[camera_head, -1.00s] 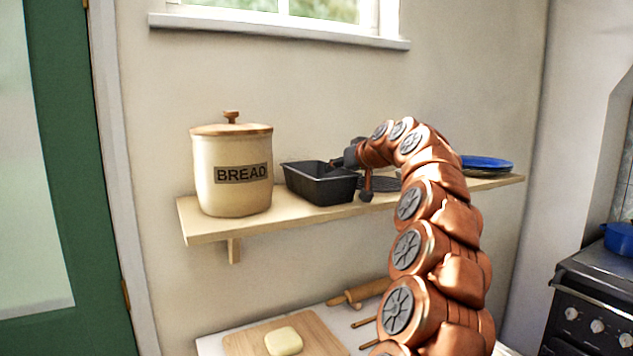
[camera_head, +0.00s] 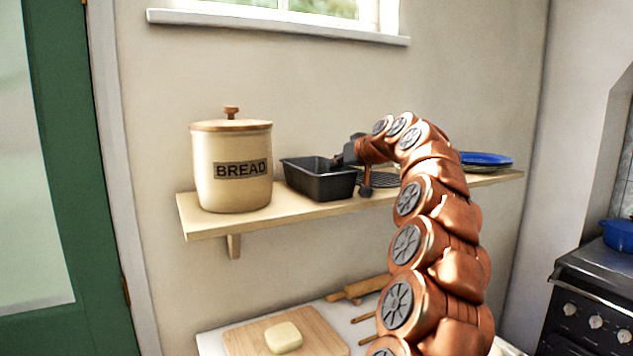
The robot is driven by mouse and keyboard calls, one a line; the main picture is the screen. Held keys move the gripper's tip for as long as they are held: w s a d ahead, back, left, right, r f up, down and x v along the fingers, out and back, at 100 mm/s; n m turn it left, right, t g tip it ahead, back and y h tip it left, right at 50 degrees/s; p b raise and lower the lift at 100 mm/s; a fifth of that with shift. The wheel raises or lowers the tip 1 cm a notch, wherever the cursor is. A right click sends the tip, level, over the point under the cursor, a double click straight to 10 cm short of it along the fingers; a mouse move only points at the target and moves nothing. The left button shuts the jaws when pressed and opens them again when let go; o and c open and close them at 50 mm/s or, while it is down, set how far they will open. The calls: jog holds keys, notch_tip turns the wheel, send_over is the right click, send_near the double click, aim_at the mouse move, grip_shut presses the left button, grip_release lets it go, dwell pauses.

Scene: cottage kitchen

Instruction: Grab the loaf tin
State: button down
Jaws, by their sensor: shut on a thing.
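The loaf tin (camera_head: 322,187) is a dark grey rectangular pan. It sits near the middle of the wooden wall shelf (camera_head: 290,212), beside the bread crock. My gripper (camera_head: 346,158) reaches in from the right and is shut on the tin's right end, at the rim. The fingertips are small and partly hidden by the tin and my wrist. I cannot tell whether the tin's base touches the shelf or is slightly raised.
A cream bread crock (camera_head: 231,186) with a wooden lid stands close on the tin's left. A dark wire rack (camera_head: 372,180) and blue plates (camera_head: 486,160) lie to the right. Below are a board (camera_head: 250,340) with butter (camera_head: 283,337) and a rolling pin (camera_head: 360,288). A window sill (camera_head: 280,28) is above.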

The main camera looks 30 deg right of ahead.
jog(key=shift+r, duration=0.25)
jog(key=shift+d+r, duration=0.1)
jog(key=shift+r, duration=1)
jog(key=shift+s+r, duration=0.1)
jog(key=shift+r, duration=0.3)
